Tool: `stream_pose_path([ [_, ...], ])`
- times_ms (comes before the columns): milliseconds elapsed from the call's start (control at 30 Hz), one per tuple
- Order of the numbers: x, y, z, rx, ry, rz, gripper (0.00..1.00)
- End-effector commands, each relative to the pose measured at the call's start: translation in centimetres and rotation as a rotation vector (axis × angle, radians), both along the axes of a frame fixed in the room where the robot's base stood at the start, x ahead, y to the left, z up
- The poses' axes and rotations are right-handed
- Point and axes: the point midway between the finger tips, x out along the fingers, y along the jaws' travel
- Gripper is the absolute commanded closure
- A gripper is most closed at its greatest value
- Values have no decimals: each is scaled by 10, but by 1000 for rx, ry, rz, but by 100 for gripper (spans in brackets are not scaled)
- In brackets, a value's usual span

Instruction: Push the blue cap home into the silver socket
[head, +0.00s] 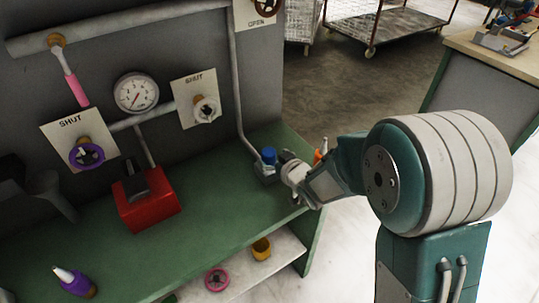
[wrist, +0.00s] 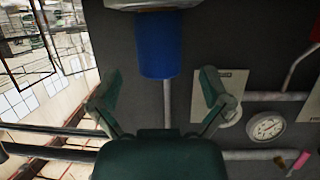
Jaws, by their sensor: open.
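The blue cap (head: 268,155) is at the right end of the green bench, on top of a small grey base, apparently the silver socket (head: 266,172). The wrist view looks inverted; there the blue cap (wrist: 158,45) hangs from a pale silver edge (wrist: 155,4), probably the socket, mostly cut off. I cannot tell how deep the cap sits. My gripper (head: 285,158) is just right of the cap, partly in front of the socket. In the wrist view my gripper (wrist: 158,88) is open and empty, its fingers spread wider than the cap, which lies beyond them.
A red box (head: 150,208) with a black top stands on the green bench (head: 215,215). A grey vertical pipe (head: 238,95) runs close behind the cap.

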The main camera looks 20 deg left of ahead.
Motion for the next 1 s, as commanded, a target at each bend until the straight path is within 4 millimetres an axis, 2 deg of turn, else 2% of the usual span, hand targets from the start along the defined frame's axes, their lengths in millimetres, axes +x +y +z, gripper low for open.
stream_pose_path([
  [200,-29,-32,16,1,-2,-3,2],
  [433,-54,-57,28,0,0,-2,2],
  [600,-62,-64,31,-1,0,-1,2],
  [1000,-63,-64,31,-1,1,0,2],
])
